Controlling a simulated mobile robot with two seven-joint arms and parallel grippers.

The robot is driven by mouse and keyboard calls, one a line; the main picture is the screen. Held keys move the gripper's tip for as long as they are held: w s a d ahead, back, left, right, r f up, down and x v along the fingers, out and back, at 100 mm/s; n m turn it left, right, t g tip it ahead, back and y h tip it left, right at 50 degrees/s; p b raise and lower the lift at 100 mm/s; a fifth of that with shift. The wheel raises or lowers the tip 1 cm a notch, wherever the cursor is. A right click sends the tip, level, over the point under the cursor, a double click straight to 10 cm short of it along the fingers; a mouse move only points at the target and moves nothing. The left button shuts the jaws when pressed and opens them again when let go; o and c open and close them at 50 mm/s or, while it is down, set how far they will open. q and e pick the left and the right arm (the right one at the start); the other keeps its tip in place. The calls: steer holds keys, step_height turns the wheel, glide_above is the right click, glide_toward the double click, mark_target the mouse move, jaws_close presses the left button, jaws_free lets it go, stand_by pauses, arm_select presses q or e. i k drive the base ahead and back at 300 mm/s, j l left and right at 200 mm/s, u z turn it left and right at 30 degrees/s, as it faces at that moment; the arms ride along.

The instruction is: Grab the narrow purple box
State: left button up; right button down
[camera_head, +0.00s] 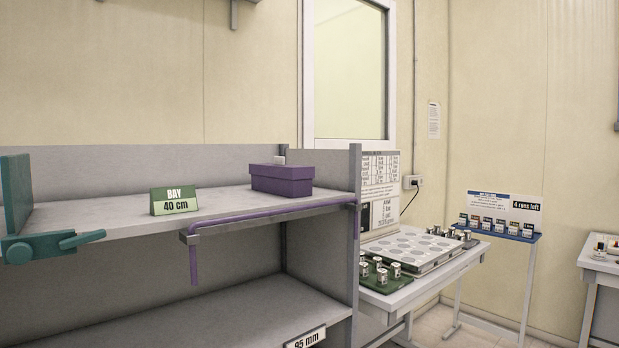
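The narrow purple box (282,182) sits on the upper grey shelf (225,205), close to the shelf's right side wall. It is lidded and looks closed. A small light object shows just behind its top edge, mostly hidden. Neither of my grippers shows in the head view, so nothing is seen touching the box.
A green sign (174,201) reading "BAY 40 cm" stands left of the box. A purple rail (270,213) runs along the shelf front. A teal panel and clamp (45,245) are at the left. A table (440,262) with a tray stands right of the shelf.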

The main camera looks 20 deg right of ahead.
mark_target(277, 178)
steer(key=z, duration=0.5)
steer(key=i+l, duration=0.15)
steer(key=l, duration=0.25)
steer(key=i+l+u, duration=0.15)
steer(key=l, duration=0.3)
steer(key=i+l, duration=0.15)
steer(key=l, duration=0.25)
steer(key=i+l+u, duration=0.15)
steer(key=l, duration=0.3)
steer(key=i+l, duration=0.15)
steer(key=l, duration=0.3)
steer(key=j+u, duration=0.05)
